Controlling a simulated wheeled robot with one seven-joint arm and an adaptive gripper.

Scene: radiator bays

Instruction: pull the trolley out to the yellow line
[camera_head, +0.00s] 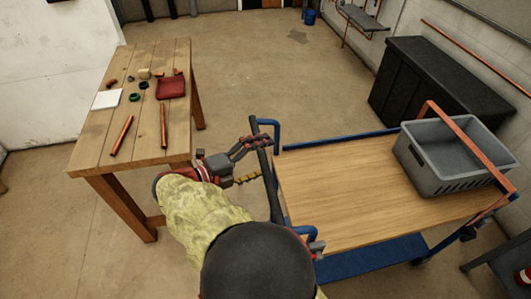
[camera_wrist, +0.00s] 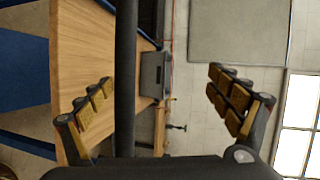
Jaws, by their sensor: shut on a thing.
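The trolley (camera_head: 345,185) has a wooden top and a blue frame and stands right of centre. Its dark handle bar (camera_head: 267,170) runs along the left end between blue brackets. My gripper (camera_head: 256,161) is at this bar, shut on it. In the wrist view the bar (camera_wrist: 125,65) passes between the two spread, padded fingers (camera_wrist: 160,98), and the wooden top lies to its left. My arm hides part of the trolley's near left side. I see no yellow line in either view.
A grey crate (camera_head: 435,168) sits at the trolley's right end, under an orange bar. A wooden table (camera_head: 88,150) with pipes and small parts stands close on the left. A black cabinet (camera_head: 420,88) stands behind. Floor (camera_head: 260,65) is clear beyond.

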